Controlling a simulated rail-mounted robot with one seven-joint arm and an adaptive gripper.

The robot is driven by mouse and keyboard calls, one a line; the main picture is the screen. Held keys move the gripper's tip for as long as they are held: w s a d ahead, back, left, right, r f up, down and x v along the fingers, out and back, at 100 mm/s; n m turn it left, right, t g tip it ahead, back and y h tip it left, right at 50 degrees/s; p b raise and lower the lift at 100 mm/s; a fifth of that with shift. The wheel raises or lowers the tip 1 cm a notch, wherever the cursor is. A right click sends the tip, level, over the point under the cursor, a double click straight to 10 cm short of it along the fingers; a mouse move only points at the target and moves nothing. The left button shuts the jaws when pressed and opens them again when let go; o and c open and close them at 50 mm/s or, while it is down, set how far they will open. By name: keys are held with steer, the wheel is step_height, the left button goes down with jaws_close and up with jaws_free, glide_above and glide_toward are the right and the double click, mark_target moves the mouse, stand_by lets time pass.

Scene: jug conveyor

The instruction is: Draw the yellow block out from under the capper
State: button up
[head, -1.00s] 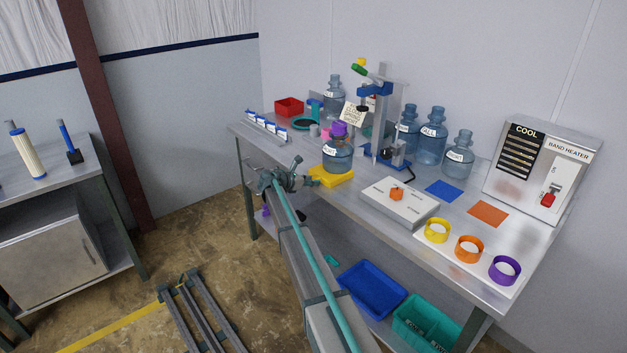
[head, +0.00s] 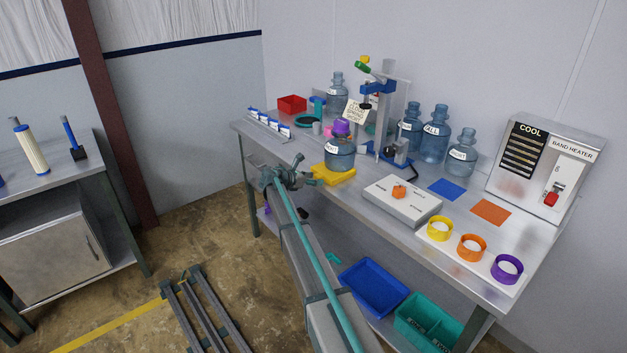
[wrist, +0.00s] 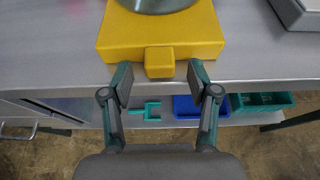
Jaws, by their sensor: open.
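The yellow block (head: 345,177) lies at the front edge of the bench with a labelled blue jug (head: 340,161) with a purple top standing on it. The capper (head: 385,105), a blue and grey stand, rises behind it, and the block appears in front of its column. In the wrist view the block (wrist: 115,45) has a small yellow tab (wrist: 160,62) pointing at me, and only the jug's base shows. My gripper (wrist: 160,85) is open and empty, its fingertips on either side of the tab's near end with gaps. It also shows in the head view (head: 308,180).
A white box with an orange knob (head: 398,193) sits to the right of the block. Three coloured rings (head: 472,248) and a band heater panel (head: 545,165) are further right. Blue (head: 372,290) and green (head: 428,322) bins lie below. More jugs stand behind.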

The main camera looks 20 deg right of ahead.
steer(key=v, duration=1.1)
steer(key=shift+a+r, duration=0.2)
steer(key=shift+a, duration=0.15)
steer(key=shift+s, duration=0.15)
